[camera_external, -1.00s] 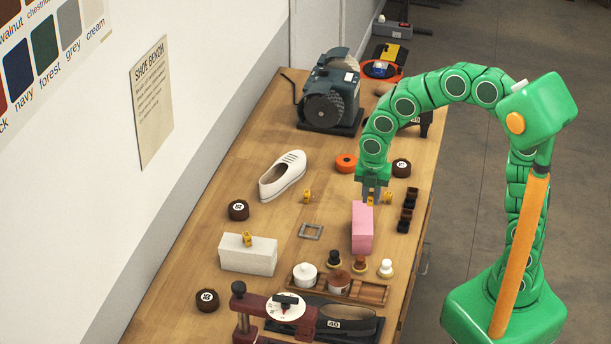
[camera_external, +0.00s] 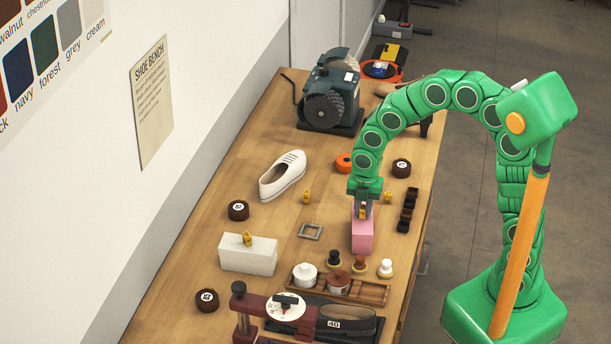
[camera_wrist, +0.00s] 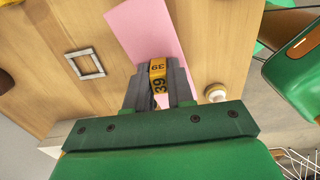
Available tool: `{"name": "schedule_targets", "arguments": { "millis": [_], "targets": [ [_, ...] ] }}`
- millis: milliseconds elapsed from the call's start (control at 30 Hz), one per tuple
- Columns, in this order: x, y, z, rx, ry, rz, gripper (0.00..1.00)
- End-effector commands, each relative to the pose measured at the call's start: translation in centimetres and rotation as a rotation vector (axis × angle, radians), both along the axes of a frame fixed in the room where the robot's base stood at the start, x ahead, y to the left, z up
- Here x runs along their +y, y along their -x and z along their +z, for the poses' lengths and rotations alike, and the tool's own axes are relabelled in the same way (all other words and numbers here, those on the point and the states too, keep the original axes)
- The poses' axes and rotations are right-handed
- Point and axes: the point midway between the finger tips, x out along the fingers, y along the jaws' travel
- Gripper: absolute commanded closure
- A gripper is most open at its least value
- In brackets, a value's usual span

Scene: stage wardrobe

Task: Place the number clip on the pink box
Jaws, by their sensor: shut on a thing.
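The pink box (camera_external: 362,236) stands on the bench near its right side; it also shows in the wrist view (camera_wrist: 140,25). My gripper (camera_external: 362,210) is over the far end of the pink box. In the wrist view my gripper (camera_wrist: 158,80) is shut on a yellow number clip (camera_wrist: 158,72) marked 39. The clip is at or just above the box's top; I cannot tell whether it touches. Other yellow clips are a clip on the white box (camera_external: 247,239), one on the bench to the left (camera_external: 306,196) and one to the right (camera_external: 388,197).
A white box (camera_external: 246,258) and a square grey frame (camera_external: 311,231) lie left of the pink box. Small knobbed pots (camera_external: 359,264) and a wooden tray (camera_external: 372,292) are in front. A white shoe (camera_external: 283,176) lies farther back.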

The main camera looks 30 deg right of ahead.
Motion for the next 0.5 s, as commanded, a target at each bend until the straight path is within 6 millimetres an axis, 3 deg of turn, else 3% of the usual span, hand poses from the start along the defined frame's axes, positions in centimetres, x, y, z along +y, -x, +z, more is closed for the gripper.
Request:
{"name": "schedule_targets", "arguments": {
  "millis": [167,200,300,367,500],
  "targets": [
    [0.0,-0.02,-0.28,0.0,0.0,0.0,1.0],
    [0.0,-0.03,-0.27,-0.001,0.0,0.0,0.73],
    [0.0,-0.03,-0.25,-0.001,-0.001,0.0,0.58],
    [-0.01,-0.02,-0.25,-0.001,-0.001,0.0,0.52],
    [0.0,-0.02,-0.25,0.0,0.0,0.0,0.52]
  ]
}}
